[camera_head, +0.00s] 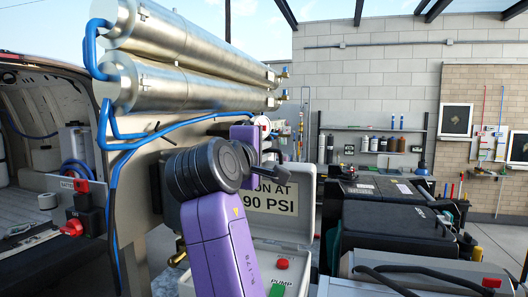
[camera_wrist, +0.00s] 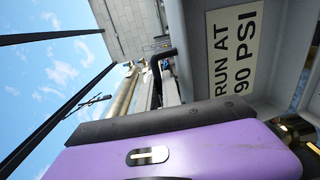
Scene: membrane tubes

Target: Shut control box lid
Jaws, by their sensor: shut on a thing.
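The control box (camera_head: 300,245) is pale grey and sits low in the middle of the head view, partly behind my purple arm. Its lid (camera_head: 306,190) stands open and upright, with a "RUN AT 90 PSI" label on its inner face. The lid also shows in the wrist view (camera_wrist: 285,40), on the right. My gripper (camera_head: 272,154) is at the lid's upper edge and shut on it; the arm hides part of the label. In the wrist view a dark finger (camera_wrist: 160,62) shows beside the lid's edge; the exact contact is hidden.
Inside the box are a red button (camera_head: 282,264) and a "PUMP" label. Two silver membrane tubes (camera_head: 190,75) with blue hoses run above, at left. A red switch (camera_head: 75,228) is on the left panel. A black case (camera_head: 385,220) stands right of the box.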

